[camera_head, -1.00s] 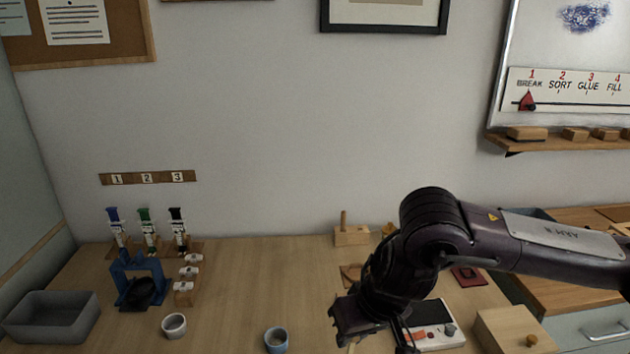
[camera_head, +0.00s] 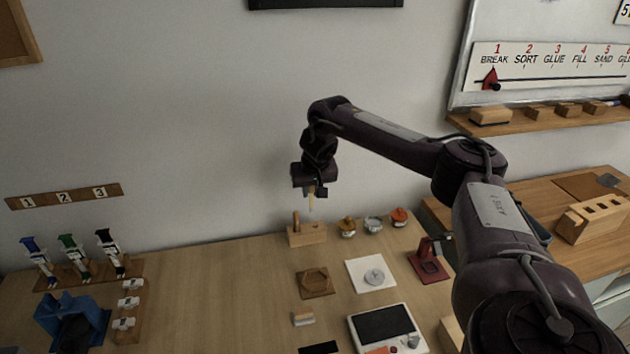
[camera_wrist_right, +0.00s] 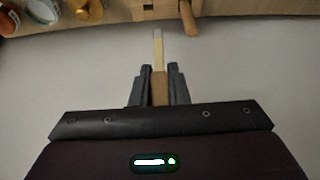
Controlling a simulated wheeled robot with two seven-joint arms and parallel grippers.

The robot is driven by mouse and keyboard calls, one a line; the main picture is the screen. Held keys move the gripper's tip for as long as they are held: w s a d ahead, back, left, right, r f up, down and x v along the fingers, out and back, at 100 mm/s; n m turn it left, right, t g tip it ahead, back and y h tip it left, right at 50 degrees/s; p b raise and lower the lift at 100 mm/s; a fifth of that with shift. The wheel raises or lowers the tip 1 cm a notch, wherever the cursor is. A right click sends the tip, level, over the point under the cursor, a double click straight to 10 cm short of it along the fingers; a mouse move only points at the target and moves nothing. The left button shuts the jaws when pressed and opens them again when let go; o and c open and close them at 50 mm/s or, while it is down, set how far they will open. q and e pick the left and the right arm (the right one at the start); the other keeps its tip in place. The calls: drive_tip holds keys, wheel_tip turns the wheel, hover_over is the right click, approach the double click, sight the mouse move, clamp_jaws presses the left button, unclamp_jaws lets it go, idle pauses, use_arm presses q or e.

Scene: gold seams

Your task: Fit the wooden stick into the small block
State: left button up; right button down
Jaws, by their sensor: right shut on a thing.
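The small wooden block (camera_head: 309,237) stands on the table near the wall, with an upright wooden peg (camera_head: 296,219) at its left end. In the right wrist view the block (camera_wrist_right: 152,9) is at the top edge, partly cut off, with a small dark hole in its face and the peg (camera_wrist_right: 188,18) beside it. My right gripper (camera_head: 309,187) points down above the block, shut on a thin pale-tipped wooden stick (camera_head: 311,203). The stick (camera_wrist_right: 158,52) juts from between the fingers in the right wrist view, apart from the block. My left gripper is not in view.
Small jars (camera_head: 373,224) stand right of the block, and a red stand (camera_head: 428,262) is farther right.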

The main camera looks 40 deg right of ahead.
drive_tip(key=f+b, duration=0.2)
drive_tip(key=d+f+b, duration=0.1)
drive_tip(key=f+b, duration=0.2)
drive_tip(key=shift+d, duration=0.2)
drive_tip(key=shift+r, duration=0.1)
idle(0.5)
drive_tip(key=shift+f+p, duration=0.35)
drive_tip(key=shift+p, duration=0.35)
idle(0.5)
drive_tip(key=shift+f, duration=0.55)
idle(0.5)
drive_tip(key=shift+f, duration=0.5)
idle(0.4)
drive_tip(key=shift+f, duration=0.3)
